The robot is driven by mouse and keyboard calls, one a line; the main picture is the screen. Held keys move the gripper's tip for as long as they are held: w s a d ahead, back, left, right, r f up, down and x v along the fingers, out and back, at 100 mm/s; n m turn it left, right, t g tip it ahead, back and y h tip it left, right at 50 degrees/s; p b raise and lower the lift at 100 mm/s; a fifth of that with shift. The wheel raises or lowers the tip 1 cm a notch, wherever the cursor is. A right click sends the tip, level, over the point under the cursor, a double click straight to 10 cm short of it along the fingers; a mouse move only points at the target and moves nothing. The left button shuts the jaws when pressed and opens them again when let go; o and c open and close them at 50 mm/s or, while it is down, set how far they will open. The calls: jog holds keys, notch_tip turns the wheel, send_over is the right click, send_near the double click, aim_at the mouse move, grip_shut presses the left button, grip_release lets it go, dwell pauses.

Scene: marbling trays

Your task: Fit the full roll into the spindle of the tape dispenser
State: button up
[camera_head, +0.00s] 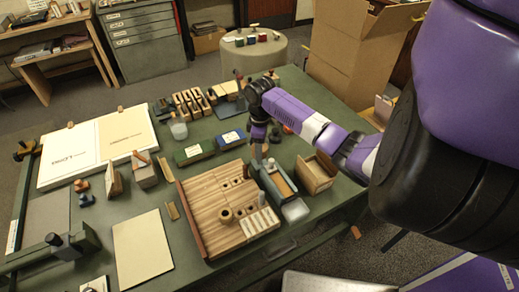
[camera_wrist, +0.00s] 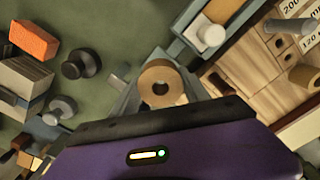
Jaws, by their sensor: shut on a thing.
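In the wrist view my gripper (camera_wrist: 160,92) is shut on a tan roll (camera_wrist: 161,73), a ring with a dark hole facing the camera. In the head view my gripper (camera_head: 258,152) points down above the table, just behind a blue-grey trough-like box (camera_head: 264,184). The box also shows in the wrist view (camera_wrist: 190,28), beyond the roll and to its right, with a white cylinder (camera_wrist: 211,37) on it. I cannot tell for sure whether this box is the tape dispenser. The roll and box look apart. The roll is hardly visible in the head view.
A wooden board with holes and pegs (camera_head: 205,200) lies left of the box. An open wooden box (camera_head: 317,176) stands to its right. Blue (camera_head: 231,139) and green (camera_head: 193,153) boxes lie behind the board. In the wrist view, an orange block (camera_wrist: 34,39) and black knobbed pieces (camera_wrist: 82,64) stand at left.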

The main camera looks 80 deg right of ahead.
jog(key=shift+f+b, duration=1)
jog(key=shift+f, duration=0.85)
jog(key=shift+a+p, duration=0.1)
jog(key=shift+p, duration=0.85)
dwell(1.0)
jog(key=shift+f, duration=0.15)
dwell(0.6)
jog(key=shift+r+p, duration=0.4)
jog(key=shift+p, duration=0.15)
dwell(0.5)
jog(key=shift+p, duration=0.5)
dwell(0.5)
